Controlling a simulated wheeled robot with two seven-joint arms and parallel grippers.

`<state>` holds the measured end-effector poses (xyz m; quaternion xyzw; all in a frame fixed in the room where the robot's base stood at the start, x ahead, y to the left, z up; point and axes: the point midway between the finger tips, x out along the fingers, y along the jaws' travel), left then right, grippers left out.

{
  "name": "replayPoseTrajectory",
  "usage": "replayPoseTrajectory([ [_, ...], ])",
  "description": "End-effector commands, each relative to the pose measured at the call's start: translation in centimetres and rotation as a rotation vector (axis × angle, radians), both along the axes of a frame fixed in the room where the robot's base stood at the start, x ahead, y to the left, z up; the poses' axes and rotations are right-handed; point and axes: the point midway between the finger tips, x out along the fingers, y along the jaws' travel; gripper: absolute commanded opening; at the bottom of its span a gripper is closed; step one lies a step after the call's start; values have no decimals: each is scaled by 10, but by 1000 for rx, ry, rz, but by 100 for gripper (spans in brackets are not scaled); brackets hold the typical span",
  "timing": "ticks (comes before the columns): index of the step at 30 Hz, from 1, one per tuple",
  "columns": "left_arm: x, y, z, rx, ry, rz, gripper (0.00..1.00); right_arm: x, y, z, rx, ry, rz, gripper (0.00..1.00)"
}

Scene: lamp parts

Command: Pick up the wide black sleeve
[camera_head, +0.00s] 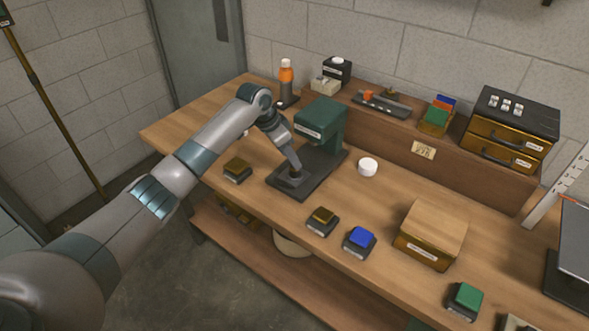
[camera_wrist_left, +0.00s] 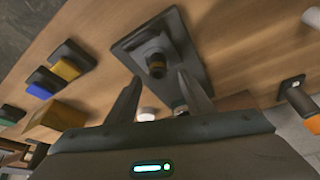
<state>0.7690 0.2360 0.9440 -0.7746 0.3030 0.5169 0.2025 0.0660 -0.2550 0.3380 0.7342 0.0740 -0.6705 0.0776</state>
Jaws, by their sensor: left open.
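A dark cylindrical piece, which looks like the wide black sleeve (camera_wrist_left: 157,68), stands on the dark base plate (camera_wrist_left: 192,62) of the green press in the left wrist view. A brownish band shows on it. In the head view the piece is small and partly hidden at my left gripper (camera_head: 295,167). The green press (camera_head: 320,118) stands just behind the gripper. In the left wrist view my left gripper (camera_wrist_left: 160,88) is open, with its fingertips apart and pointing toward the piece. Nothing is held between the fingers. My right gripper is in neither view.
A small block with a brown top (camera_head: 237,169) lies left of the press. A white round piece (camera_head: 368,166) sits right of it. Blocks with brown (camera_head: 323,215) and blue (camera_head: 360,237) tops lie near the front edge. A wooden box (camera_head: 432,232) stands farther right.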

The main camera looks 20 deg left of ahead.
Motion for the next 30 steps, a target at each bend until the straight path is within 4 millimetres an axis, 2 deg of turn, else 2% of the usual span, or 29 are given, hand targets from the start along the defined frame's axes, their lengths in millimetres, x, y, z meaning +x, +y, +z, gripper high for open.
replayPoseTrajectory([
  [7, 4, -9, -23, 0, 5, 1, 47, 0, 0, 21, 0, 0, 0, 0],
  [13, 10, -14, -42, 1, 3, 1, 47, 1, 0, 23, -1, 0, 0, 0],
  [29, 11, -14, -45, 1, 1, 0, 47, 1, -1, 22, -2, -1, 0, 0],
  [30, 11, -14, -45, 1, 1, 0, 38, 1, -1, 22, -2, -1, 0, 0],
])
